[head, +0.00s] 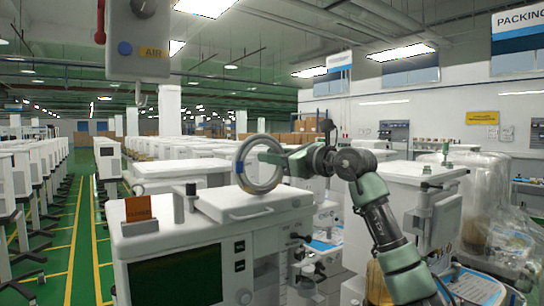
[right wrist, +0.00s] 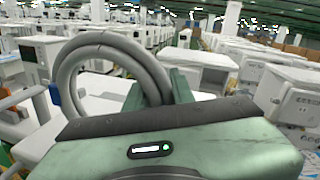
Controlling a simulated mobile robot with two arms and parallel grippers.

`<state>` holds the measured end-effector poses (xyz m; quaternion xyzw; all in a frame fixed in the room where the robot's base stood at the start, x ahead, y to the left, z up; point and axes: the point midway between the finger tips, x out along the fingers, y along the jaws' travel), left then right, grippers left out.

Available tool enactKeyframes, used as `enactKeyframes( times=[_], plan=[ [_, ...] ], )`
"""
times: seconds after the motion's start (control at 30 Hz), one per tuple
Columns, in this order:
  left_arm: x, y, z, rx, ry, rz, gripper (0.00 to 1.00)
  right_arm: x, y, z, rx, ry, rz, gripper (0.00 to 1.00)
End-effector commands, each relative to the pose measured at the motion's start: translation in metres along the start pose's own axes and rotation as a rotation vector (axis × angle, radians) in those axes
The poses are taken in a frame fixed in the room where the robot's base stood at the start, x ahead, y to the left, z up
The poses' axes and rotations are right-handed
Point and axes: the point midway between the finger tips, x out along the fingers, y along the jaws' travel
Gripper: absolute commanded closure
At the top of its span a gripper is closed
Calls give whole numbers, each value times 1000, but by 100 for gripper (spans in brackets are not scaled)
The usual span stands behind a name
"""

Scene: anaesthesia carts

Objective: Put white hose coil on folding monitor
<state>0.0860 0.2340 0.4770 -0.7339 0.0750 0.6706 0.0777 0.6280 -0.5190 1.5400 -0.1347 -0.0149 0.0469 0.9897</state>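The white hose coil (head: 240,163), a pale grey ring, stands upright in the air in the head view. My right gripper (head: 270,158) is at its upper right side and appears shut on its rim. In the right wrist view the coil (right wrist: 68,72) passes by the green fingers (right wrist: 162,88), which partly hide it. Below the coil, a flat white panel (head: 255,205) lies on top of the front cart; it looks like the folding monitor, folded down. The coil's lower edge overlaps the panel's back in the picture; I cannot tell if they touch. My left gripper is out of view.
The front cart (head: 150,245) has a dark screen, an orange block (head: 138,208) and grey posts on top. A grey box labelled AIR (head: 140,40) hangs at upper left. Another white cart (head: 415,185) stands right, near plastic-wrapped goods (head: 490,200). Rows of carts fill the back.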

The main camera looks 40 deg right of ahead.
Motion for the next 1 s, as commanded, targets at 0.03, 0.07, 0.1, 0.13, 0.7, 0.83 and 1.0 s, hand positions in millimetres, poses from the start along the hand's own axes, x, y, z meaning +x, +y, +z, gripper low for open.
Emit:
enactKeyframes(
  times=[0.03,0.07,0.1,0.13,0.7,0.83,1.0],
  plan=[
    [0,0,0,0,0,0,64,0,0,0,0,1,0,63],
    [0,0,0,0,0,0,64,0,0,0,0,1,0,55],
    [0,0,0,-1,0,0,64,0,0,0,0,1,0,55],
    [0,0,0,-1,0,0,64,0,0,0,0,1,0,55],
    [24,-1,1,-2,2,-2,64,-44,-1,-3,-4,2,-5,55],
    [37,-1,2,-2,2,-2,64,-73,-1,-2,-3,2,-4,55],
    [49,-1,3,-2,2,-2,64,-102,-1,-1,-2,2,-3,55]
  ],
)
